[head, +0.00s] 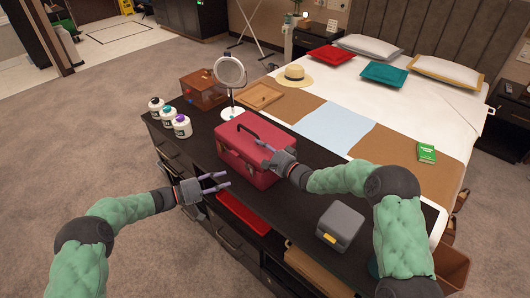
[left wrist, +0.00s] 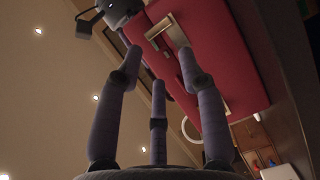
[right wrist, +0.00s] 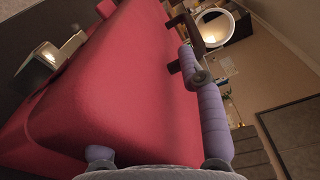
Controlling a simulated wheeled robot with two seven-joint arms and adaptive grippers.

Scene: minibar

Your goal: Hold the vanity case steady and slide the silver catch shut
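The red vanity case (head: 235,160) stands closed on the dark cabinet, with a black handle (head: 237,129) on its lid. A silver catch (left wrist: 160,30) shows on its front in the left wrist view, with more metal fittings (right wrist: 42,62) in the right wrist view. My left gripper (head: 226,181) is open and empty in front of the case, apart from it; its fingers also show (left wrist: 158,85). My right gripper (head: 266,156) is at the case's right upper edge, fingers spread over the red surface (right wrist: 110,90). One finger is partly hidden by the case. Whether it presses is unclear.
A round mirror (head: 230,76), a wooden box (head: 203,88) and several bottles (head: 181,127) stand left and behind the case. A grey box (head: 340,226) sits right on the cabinet. The bed (head: 400,105) lies beyond.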

